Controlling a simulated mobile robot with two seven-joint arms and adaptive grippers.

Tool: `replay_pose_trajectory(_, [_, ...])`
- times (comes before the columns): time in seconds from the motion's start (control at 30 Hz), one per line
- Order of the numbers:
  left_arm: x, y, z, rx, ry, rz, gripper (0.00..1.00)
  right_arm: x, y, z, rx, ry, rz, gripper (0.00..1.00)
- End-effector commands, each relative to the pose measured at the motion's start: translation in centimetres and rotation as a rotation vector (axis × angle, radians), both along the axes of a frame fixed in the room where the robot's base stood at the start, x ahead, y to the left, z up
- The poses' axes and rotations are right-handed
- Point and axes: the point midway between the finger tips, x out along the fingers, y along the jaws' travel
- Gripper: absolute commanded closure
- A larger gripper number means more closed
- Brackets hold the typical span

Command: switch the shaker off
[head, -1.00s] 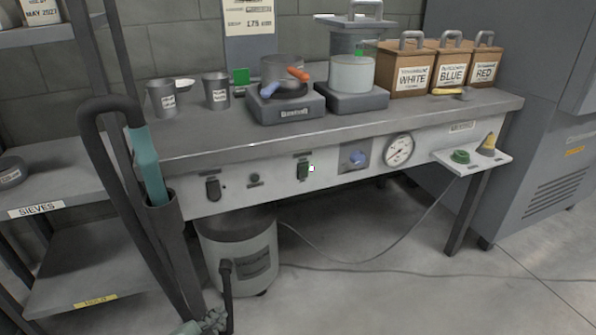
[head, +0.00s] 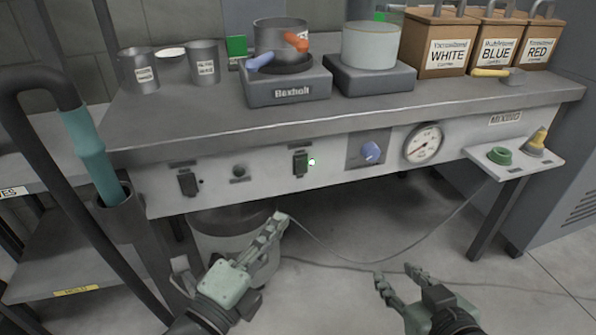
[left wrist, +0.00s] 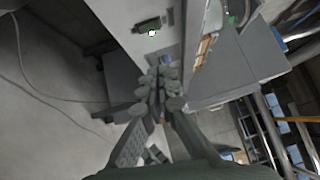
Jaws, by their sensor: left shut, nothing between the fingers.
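My left gripper (head: 278,222) is shut and empty, below and slightly left of that switch, apart from the panel. It shows in the left wrist view (left wrist: 163,90). My right gripper (head: 398,276) is open and empty, low in front of the bench.
A grey drum (head: 225,235) stands under the bench.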

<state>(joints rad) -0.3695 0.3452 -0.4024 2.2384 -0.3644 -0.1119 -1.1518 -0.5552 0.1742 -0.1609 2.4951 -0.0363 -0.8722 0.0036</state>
Motion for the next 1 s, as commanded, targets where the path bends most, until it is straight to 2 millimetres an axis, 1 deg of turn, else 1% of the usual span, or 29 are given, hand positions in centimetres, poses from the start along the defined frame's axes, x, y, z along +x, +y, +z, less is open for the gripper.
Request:
replay_pose_trajectory(0.23, [0.3, -0.1, 0.0, -0.002, 0.002, 0.002, 1.0, 0.0, 0.0, -0.1, -0.001, 0.003, -0.001, 0.6])
replay_pose_trajectory(0.37, [1.5, -0.7, 0.2, -0.002, 0.0, 0.002, 1.0, -0.1, -0.2, -0.2, -0.004, 0.012, -0.004, 0.6])
replay_pose_trajectory(0.77, [8.8, -4.5, 0.9, -0.004, 0.002, 0.002, 1.0, -0.2, -0.3, -0.4, -0.007, 0.019, -0.007, 0.6])
replay_pose_trajectory(0.8, [9.5, -4.6, 1.0, -0.001, 0.0, 0.002, 1.0, -0.1, -0.3, -0.4, -0.006, 0.017, -0.006, 0.6])
replay_pose_trajectory(0.9, [10.9, -3.9, 1.1, 0.002, 0.001, 0.002, 1.0, -0.1, -0.2, -0.3, -0.005, 0.014, -0.005, 0.6])
replay_pose_trajectory(1.0, [11.9, -3.6, 1.2, 0.0, 0.002, 0.002, 1.0, -0.1, -0.2, -0.2, -0.004, 0.009, -0.004, 0.6])
